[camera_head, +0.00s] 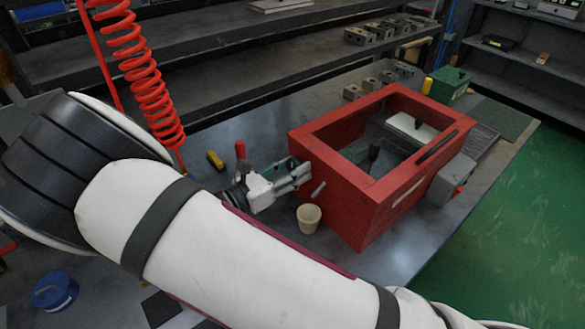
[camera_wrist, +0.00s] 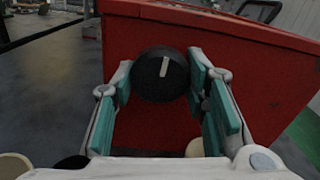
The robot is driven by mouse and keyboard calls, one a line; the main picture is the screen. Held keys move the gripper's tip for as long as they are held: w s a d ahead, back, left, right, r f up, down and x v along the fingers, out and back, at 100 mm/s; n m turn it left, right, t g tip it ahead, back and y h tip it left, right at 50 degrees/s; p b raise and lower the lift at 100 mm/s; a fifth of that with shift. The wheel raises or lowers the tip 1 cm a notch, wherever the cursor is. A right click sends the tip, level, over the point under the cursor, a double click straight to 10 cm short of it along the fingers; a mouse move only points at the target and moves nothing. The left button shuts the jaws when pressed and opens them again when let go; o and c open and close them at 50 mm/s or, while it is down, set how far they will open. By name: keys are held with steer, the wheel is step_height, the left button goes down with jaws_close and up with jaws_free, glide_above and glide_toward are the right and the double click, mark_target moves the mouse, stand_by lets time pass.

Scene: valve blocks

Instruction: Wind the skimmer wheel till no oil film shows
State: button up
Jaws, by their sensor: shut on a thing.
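A red open-topped box (camera_head: 397,213) stands on the bench. A round black wheel (camera_wrist: 162,76) with a white mark sits on its side wall (camera_wrist: 245,48) in the wrist view. The mark stands nearly upright, leaning slightly right. My gripper (camera_head: 296,175) reaches the box's left side in the head view. In the wrist view its green-padded fingers (camera_wrist: 160,92) are shut on the wheel, one on each side. The wheel is hidden by the fingers in the head view. The box's inside is dark with a pale piece in it; I cannot tell whether oil film shows.
A cream cup (camera_head: 309,219) stands in front of the box, close to my gripper. A grey unit (camera_head: 452,180) is on the box's right side. A green box (camera_head: 450,83) and metal blocks (camera_head: 352,92) stand behind. A red coiled hose (camera_head: 140,70) hangs at left.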

steer(key=m, duration=0.4)
steer(key=shift+m+p, duration=0.3)
steer(key=shift+p, duration=0.05)
steer(key=shift+c, duration=0.2)
steer(key=m, duration=0.4)
steer(key=shift+p, duration=0.3)
steer(key=m, duration=0.4)
steer(key=m+p, duration=0.1)
steer(key=m, duration=0.3)
steer(key=shift+m, duration=0.3)
steer(key=m+p, duration=0.1)
steer(key=m, duration=0.2)
steer(key=shift+m, duration=0.4)
steer(key=shift+s+m+p, duration=0.1)
steer(key=shift+m+p, duration=1.75)
steer(key=shift+m, duration=4.25)
